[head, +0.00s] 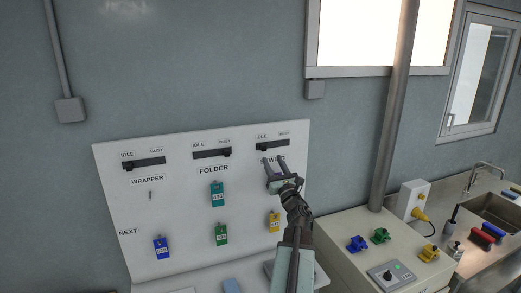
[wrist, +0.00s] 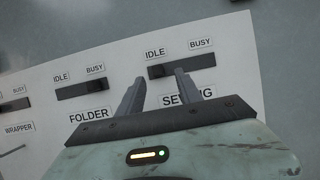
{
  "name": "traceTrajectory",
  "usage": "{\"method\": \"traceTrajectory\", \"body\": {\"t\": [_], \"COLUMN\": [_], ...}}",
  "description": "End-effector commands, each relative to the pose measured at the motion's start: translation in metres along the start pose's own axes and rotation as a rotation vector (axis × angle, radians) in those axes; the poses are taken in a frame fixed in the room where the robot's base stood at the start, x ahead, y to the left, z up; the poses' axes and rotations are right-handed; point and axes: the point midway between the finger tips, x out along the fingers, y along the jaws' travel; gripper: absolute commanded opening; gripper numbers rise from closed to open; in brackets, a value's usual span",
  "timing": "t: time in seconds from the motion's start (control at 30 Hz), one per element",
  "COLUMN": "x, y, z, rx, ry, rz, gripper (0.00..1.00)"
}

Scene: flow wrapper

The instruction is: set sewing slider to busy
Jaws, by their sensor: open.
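The sewing slider is a dark horizontal slot (head: 272,145) at the top right of the white board, with IDLE above its left and BUSY above its right. In the wrist view, its dark knob (wrist: 156,71) sits at the left, IDLE end of the slot. My gripper (head: 272,159) is open and empty, just below the slot in the head view. In the wrist view, the gripper's fingertips (wrist: 159,76) reach up on either side of the knob; I cannot tell whether they touch it. One finger covers part of the SEWING label (wrist: 200,94).
The folder slider (head: 212,153) and wrapper slider (head: 145,162) are left of it. Coloured tags hang below, including a teal one (head: 217,193) and a yellow one (head: 274,222). A machine cabinet (head: 345,222) stands right of the board, beside a metal pole (head: 394,110).

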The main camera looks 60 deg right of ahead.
Motion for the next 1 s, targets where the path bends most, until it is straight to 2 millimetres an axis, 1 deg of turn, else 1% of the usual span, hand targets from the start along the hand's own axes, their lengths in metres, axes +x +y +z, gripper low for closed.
{"method": "traceTrajectory", "body": {"t": [0.17,0.3,0.4,0.5,0.67,0.7,0.77,0.8,0.83,0.87,1.0], "x": [0.030,0.058,0.072,0.077,0.075,0.075,0.075,0.075,0.075,0.075,0.075], "y": [0.003,0.005,0.005,0.006,0.006,0.006,0.007,0.007,0.007,0.007,0.007], "z": [0.002,0.002,0.001,0.000,-0.001,-0.001,-0.001,-0.001,-0.001,-0.001,-0.001], "rx": [0.002,0.003,0.003,0.003,0.003,0.003,0.003,0.003,0.003,0.003,0.003], "ry": [0.000,0.000,0.000,0.000,0.000,0.000,0.000,0.000,0.000,0.000,0.000], "rz": [0.006,0.008,0.007,0.007,0.007,0.007,0.007,0.007,0.007,0.008,0.008], "gripper": [0.42,0.42,0.42,0.42,0.42,0.39,0.22,0.11,0.03,0.00,0.00]}}
